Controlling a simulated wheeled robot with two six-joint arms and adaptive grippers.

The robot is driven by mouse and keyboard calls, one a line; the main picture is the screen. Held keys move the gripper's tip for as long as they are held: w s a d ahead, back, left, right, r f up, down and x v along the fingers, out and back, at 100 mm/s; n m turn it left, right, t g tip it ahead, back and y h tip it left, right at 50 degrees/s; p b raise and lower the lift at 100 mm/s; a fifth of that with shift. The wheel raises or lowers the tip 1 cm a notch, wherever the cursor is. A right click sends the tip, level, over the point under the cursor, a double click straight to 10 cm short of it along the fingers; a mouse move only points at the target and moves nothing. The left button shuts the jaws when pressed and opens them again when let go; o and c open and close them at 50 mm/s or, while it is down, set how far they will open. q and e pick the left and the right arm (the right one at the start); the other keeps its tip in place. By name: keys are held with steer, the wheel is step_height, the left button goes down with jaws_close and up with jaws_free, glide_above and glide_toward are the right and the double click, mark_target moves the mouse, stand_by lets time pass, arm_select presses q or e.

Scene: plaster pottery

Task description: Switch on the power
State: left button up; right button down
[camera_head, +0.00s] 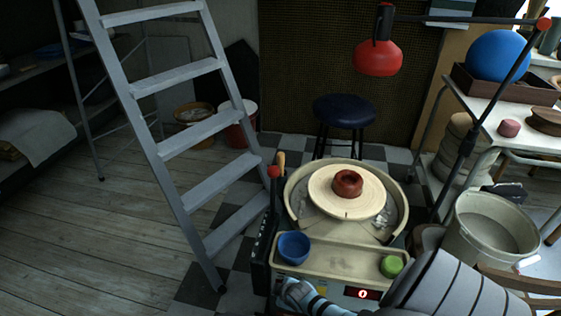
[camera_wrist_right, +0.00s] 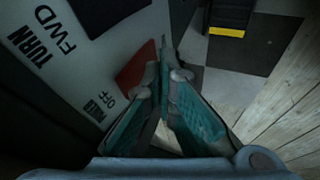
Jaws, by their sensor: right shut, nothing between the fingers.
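The pottery wheel (camera_head: 395,200) stands in the middle of the head view, with a red-brown ring of clay (camera_head: 347,184) on its pale disc. In the right wrist view its pale side panel (camera_wrist_right: 75,70) carries the words TURN, FWD and OFF. A red switch-like part (camera_wrist_right: 135,66) shows on that panel, partly hidden behind a finger. My right gripper (camera_wrist_right: 165,66) is shut and empty, its tips close beside the red part; I cannot tell if they touch. In the head view the right gripper (camera_head: 298,294) is low at the wheel's front. The left gripper is not in view.
A blue bowl (camera_head: 294,248) and a green sponge-like piece (camera_head: 391,266) sit on the wheel's front tray. A red display (camera_head: 363,294) is below. A grey bucket (camera_head: 490,230) stands right, a stepladder (camera_head: 187,142) left. A dark stool (camera_head: 344,111) is behind.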

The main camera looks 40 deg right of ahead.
steer(key=s+a+r+p, duration=0.6)
steer(key=s+r+p, duration=0.1)
steer(key=s+p, duration=0.1)
steer(key=shift+s+a+r+p, duration=0.2)
steer(key=shift+r+p, duration=0.15)
steer(key=shift+p, duration=0.2)
stand_by(0.3)
